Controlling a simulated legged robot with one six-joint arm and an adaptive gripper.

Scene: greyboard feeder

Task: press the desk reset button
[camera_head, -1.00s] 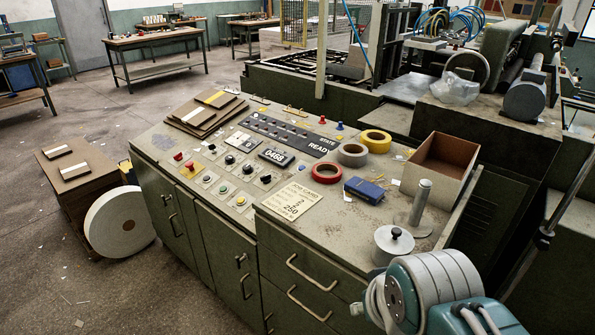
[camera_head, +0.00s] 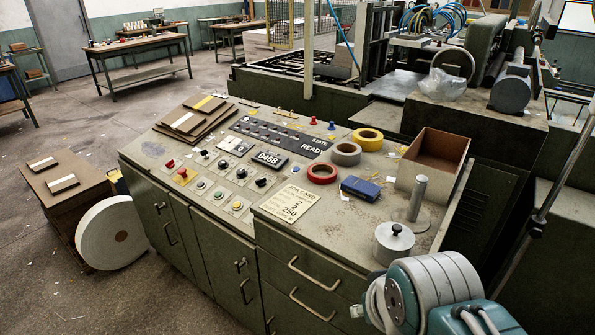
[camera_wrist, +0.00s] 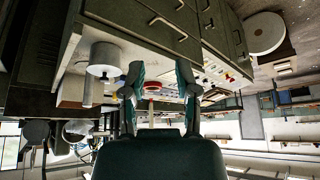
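The control desk (camera_head: 165,145) stands in front of me, with a sloped panel of small controls. A red mushroom button on a yellow plate (camera_head: 182,173) sits at the panel's left. The labels are too small to read, so I cannot tell which is the reset button. A display (camera_head: 270,159) reads 0468, and the state strip (camera_head: 312,148) reads READY. In the upside-down wrist view, my gripper (camera_wrist: 159,72) is open and empty, apart from the panel.
Tape rolls (camera_head: 346,153), a blue box (camera_head: 361,189), an open carton (camera_head: 432,165), a metal post (camera_head: 417,199) and a knobbed grey pot (camera_head: 394,243) stand on the desk's right. Boards (camera_head: 190,121) lie at its back left. A large white roll (camera_head: 111,234) stands left on the floor.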

